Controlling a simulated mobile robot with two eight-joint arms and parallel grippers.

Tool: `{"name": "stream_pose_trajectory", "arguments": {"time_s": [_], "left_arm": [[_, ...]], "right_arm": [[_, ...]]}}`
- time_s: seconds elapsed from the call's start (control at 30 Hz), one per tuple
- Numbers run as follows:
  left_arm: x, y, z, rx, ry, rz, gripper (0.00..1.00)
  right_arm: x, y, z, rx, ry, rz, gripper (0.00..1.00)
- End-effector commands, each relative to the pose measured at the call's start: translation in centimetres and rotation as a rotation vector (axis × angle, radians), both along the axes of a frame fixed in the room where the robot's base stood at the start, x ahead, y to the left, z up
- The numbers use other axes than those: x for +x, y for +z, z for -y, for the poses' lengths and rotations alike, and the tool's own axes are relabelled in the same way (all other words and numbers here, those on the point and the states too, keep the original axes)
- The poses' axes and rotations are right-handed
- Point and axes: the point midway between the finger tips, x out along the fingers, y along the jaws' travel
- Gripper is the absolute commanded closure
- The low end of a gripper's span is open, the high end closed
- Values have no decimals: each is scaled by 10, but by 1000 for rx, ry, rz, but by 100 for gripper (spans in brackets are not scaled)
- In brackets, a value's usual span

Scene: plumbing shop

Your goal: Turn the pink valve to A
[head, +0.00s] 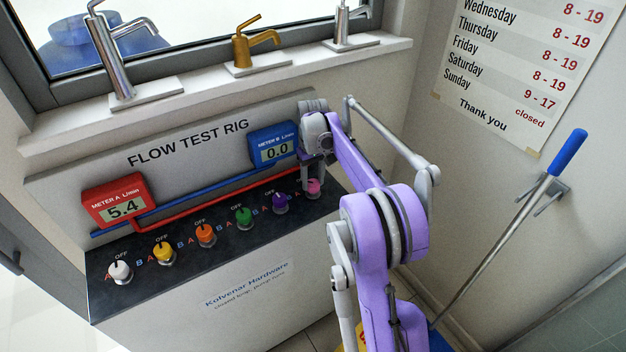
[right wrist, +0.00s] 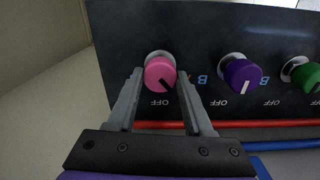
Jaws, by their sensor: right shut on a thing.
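The pink valve (head: 313,187) is the rightmost knob on the dark top of the test rig. My right gripper (head: 314,172) reaches down over it and is shut on it. In the right wrist view the pink valve (right wrist: 160,74) sits between the two fingers (right wrist: 160,76). Its dark pointer slants to the lower right there, off the OFF mark and towards the side facing the purple valve. The pink valve's A mark is mostly hidden by a finger. Red meter A (head: 118,204) reads 5.4 and blue meter B (head: 274,147) reads 0.0. My left gripper is out of view.
The purple valve (head: 280,202) is the closest neighbour, with green (head: 243,217), orange (head: 206,234), yellow (head: 164,252) and white (head: 121,271) valves farther left. Red and blue pipes run behind them. Several taps stand on the sill above. A blue-handled pole (head: 510,220) leans at the right wall.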

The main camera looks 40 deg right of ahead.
Motion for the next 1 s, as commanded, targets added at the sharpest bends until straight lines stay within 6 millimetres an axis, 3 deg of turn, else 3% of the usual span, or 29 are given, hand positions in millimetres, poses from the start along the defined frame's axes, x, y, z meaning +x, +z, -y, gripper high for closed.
{"name": "stream_pose_trajectory", "arguments": {"time_s": [0.43,1.0], "left_arm": [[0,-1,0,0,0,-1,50],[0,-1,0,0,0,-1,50]], "right_arm": [[0,0,0,0,287,0,100],[0,0,0,-1,359,0,100]]}}
